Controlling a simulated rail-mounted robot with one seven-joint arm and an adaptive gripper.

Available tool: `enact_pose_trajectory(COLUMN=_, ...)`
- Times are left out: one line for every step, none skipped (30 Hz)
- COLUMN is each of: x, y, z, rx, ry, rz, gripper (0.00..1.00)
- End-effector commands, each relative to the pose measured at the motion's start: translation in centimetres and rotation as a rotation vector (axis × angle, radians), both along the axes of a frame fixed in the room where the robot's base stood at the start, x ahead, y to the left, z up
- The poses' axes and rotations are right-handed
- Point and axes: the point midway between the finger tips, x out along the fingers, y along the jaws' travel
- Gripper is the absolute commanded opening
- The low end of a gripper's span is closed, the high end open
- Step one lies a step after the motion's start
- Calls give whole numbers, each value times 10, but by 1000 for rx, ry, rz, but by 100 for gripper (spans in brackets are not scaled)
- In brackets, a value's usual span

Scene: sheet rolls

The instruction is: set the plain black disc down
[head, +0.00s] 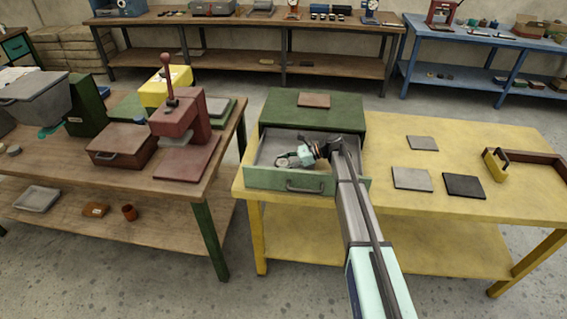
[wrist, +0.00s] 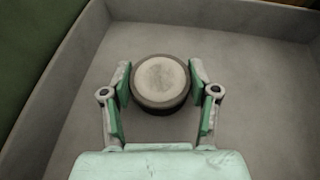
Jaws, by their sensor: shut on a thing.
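My gripper (head: 296,158) is inside the pulled-out drawer (head: 270,178) of a green cabinet (head: 345,112). In the wrist view my gripper (wrist: 160,70) is shut on a round disc (wrist: 160,80), one finger on its left side and one on its right. The disc has a pale grey, worn-looking top face and a dark brownish rim, rather than looking plain black. The drawer's grey floor (wrist: 250,110) lies bare around it. I cannot tell whether the disc touches the floor. In the head view the disc is too small to make out.
Drawer walls stand close at the left and back in the wrist view. A brown plate (head: 314,100) lies on the cabinet. Grey plates (head: 412,179), a black plate (head: 464,186) and a yellow object (head: 495,166) lie on the yellow table (head: 400,234). A red press (head: 180,130) stands left.

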Motion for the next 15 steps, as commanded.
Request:
enact_pose_trajectory(x=0, y=0, z=0, rx=0, ry=0, rz=0, gripper=70)
enact_pose_trajectory(x=0, y=0, z=0, rx=0, ry=0, rz=0, gripper=81)
enact_pose_trajectory(x=0, y=0, z=0, rx=0, ry=0, rz=0, gripper=85)
enact_pose_trajectory(x=0, y=0, z=0, rx=0, ry=0, rz=0, gripper=85)
enact_pose_trajectory(x=0, y=0, z=0, rx=0, ry=0, rz=0, gripper=85)
enact_pose_trajectory(x=0, y=0, z=0, rx=0, ry=0, rz=0, gripper=85)
enact_pose_trajectory(x=0, y=0, z=0, rx=0, ry=0, rz=0, gripper=85)
enact_pose_trajectory(x=0, y=0, z=0, rx=0, ry=0, rz=0, gripper=85)
enact_pose_trajectory(x=0, y=0, z=0, rx=0, ry=0, rz=0, gripper=85)
enact_pose_trajectory(x=0, y=0, z=0, rx=0, ry=0, rz=0, gripper=85)
enact_pose_trajectory(x=0, y=0, z=0, rx=0, ry=0, rz=0, gripper=85)
enact_pose_trajectory(x=0, y=0, z=0, rx=0, ry=0, rz=0, gripper=85)
enact_pose_trajectory(x=0, y=0, z=1, rx=0, ry=0, rz=0, gripper=85)
enact_pose_trajectory(x=0, y=0, z=2, rx=0, ry=-1, rz=0, gripper=85)
enact_pose_trajectory(x=0, y=-1, z=3, rx=0, ry=-1, rz=-1, gripper=85)
